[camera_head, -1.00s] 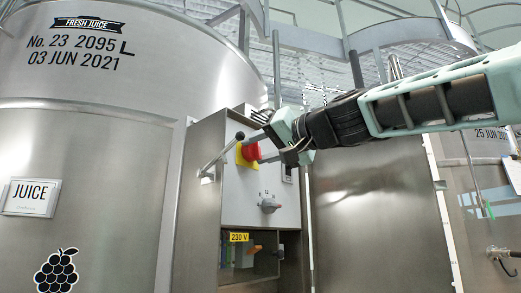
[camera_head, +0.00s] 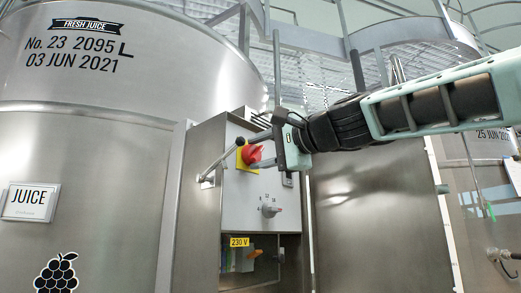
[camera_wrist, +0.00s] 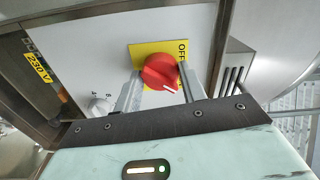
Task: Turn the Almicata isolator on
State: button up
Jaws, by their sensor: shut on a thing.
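The isolator is a red rotary knob (camera_head: 252,154) on a yellow plate (camera_head: 241,162), high on the front of a grey control panel. My gripper (camera_head: 262,150) reaches it from the right. In the wrist view the red knob (camera_wrist: 160,72) sits between the two grey fingers (camera_wrist: 158,88), which are shut on its sides. The yellow plate (camera_wrist: 141,52) carries the word OFF at its upper right. A white mark on the knob points to the lower right of that view, away from the word. Other lettering on the plate is hidden or unreadable.
Below the isolator are a grey selector knob (camera_head: 270,210) and an open recess with a yellow 230 V label (camera_head: 239,241). A lever handle (camera_head: 222,158) juts out close left of the isolator. Large steel vats (camera_head: 90,150) stand on either side.

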jog(key=shift+m, duration=0.6)
jog(key=o, duration=1)
jog(key=b+v, duration=0.6)
jog(key=v, duration=1.1)
jog(key=shift+s+d+r+b, duration=0.1)
jog(key=shift+d+b, duration=0.1)
jog(key=shift+b, duration=0.15)
